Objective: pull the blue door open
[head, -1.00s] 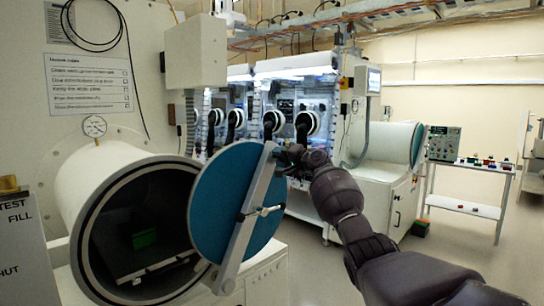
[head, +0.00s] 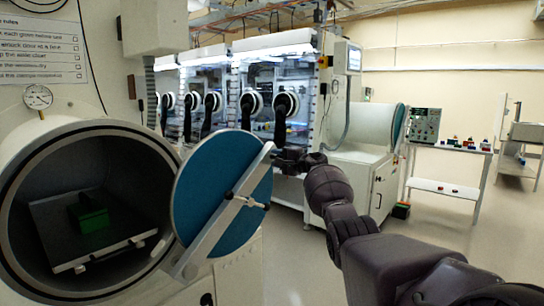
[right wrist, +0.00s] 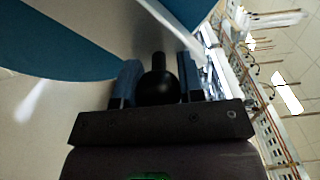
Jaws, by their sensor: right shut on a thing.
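The blue door (head: 208,190) is a round disc with a pale bar (head: 222,215) across it. It stands swung away from the round chamber mouth (head: 75,133), which is open to view. My right gripper (head: 285,158) is at the upper end of the bar. In the right wrist view, my right gripper (right wrist: 157,78) is shut on a black knob (right wrist: 158,88), with one finger on each side. The blue door also shows there at the upper left (right wrist: 60,45). My left gripper is out of view.
Inside the chamber a tray (head: 60,220) carries a green block (head: 92,215). A gauge (head: 38,96) sits above the chamber. Glovebox windows stand behind, and a white side table (head: 445,188) is at the right. Floor right of my arm looks clear.

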